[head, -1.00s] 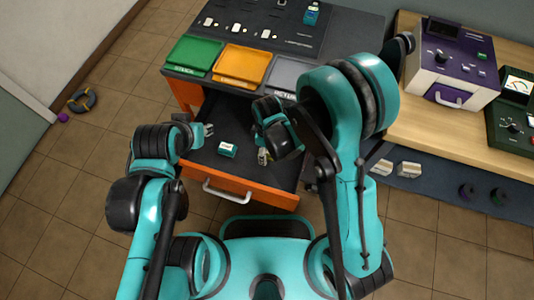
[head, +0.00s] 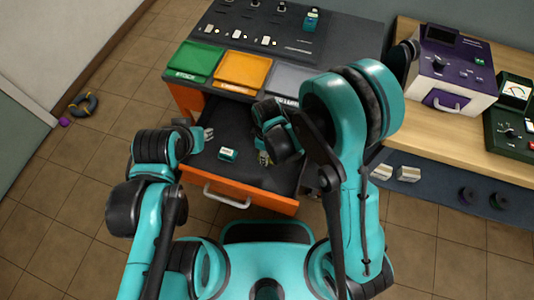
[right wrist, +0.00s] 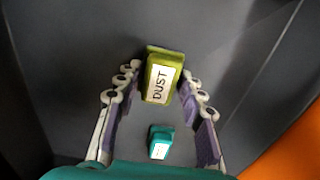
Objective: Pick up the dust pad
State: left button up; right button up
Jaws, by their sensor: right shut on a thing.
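The dust pad (right wrist: 162,80) is a yellow-green block with a white "DUST" label in the right wrist view. My right gripper (right wrist: 158,86) is shut on it, one finger on each side. In the head view this gripper (head: 264,158) is over the right part of the open drawer (head: 240,183), and the pad shows only as a small bit of yellow-green under it. I cannot tell whether the pad touches the drawer floor. My left gripper (head: 207,134) is at the drawer's left side, away from the pad; its finger gap is too small to judge.
A teal labelled block (head: 228,154) lies in the drawer, left of my right gripper. Green (head: 195,60), orange (head: 243,70) and grey (head: 288,80) trays sit on the bench top behind. A purple-and-white device (head: 452,72) stands on the wooden bench at right.

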jog(key=r, duration=0.1)
jog(key=d+r+p, duration=0.1)
jog(key=r, duration=0.1)
jog(key=shift+s+r, duration=0.2)
jog(key=shift+r, duration=0.05)
jog(key=s+d+r+p, duration=0.3)
jog(key=d+r, duration=0.3)
jog(key=d, duration=0.3)
jog(key=shift+s+d+p, duration=0.3)
jog(key=shift+s+p, duration=0.05)
jog(key=shift+s, duration=0.4)
jog(key=shift+o, duration=0.7)
jog(key=shift+c, duration=0.4)
